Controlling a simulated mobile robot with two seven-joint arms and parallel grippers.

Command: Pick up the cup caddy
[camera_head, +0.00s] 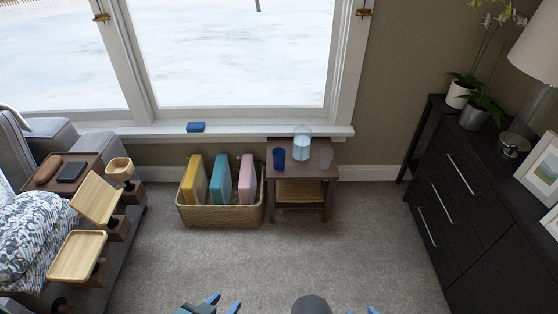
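A small light-wood cup holder (120,168), which looks like the cup caddy, sits on a dark wooden support at the sofa's side at the left. My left gripper (223,302) shows at the bottom edge, with two blue fingertips apart and nothing between them. It is low and to the right of the cup holder, well apart from it. My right gripper (360,311) barely shows at the bottom edge, with blue tips apart; the rest is cut off.
A tilted wooden stand (96,197) and a wooden tray (77,255) are near the cup holder. A wicker basket (222,214) and a side table (302,172) stand under the window. A dark dresser (455,215) is at right. The carpet (250,260) between is clear.

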